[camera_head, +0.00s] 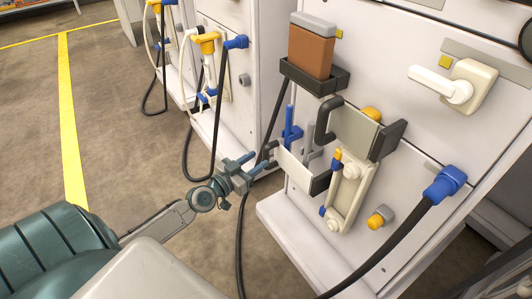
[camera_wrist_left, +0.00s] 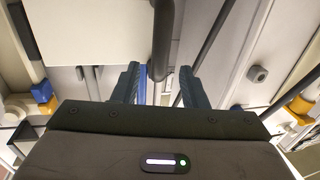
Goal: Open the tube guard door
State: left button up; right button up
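On the machine front, a pale flat panel (camera_head: 295,168) has a black handle at its left end; a grey-beige panel (camera_head: 355,130) above it has a larger black handle (camera_head: 325,120). I cannot tell for sure which is the tube guard door. My left gripper (camera_head: 249,164) is just left of the pale panel, its fingers apart and pointing at the machine. In the left wrist view, the open left gripper (camera_wrist_left: 160,88) has a black handle (camera_wrist_left: 161,40) in line between its fingers, beside a pale panel (camera_wrist_left: 85,30). Contact is not visible. My right gripper is out of view.
A brown container in a black holder (camera_head: 312,52) sits above the panels. A white lever (camera_head: 440,85) is at the upper right. A thick black hose with a blue connector (camera_head: 445,185) crosses the lower right. Dark tubes hang near my gripper. Floor at the left is clear.

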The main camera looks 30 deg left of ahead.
aim_at(266, 154)
pick_arm(q)
jog(key=shift+w+d, duration=0.25)
jog(key=shift+w, duration=1)
jog(key=shift+w+d, duration=0.25)
jog(key=shift+w, duration=1)
jog(key=shift+c, duration=0.5)
grip_shut()
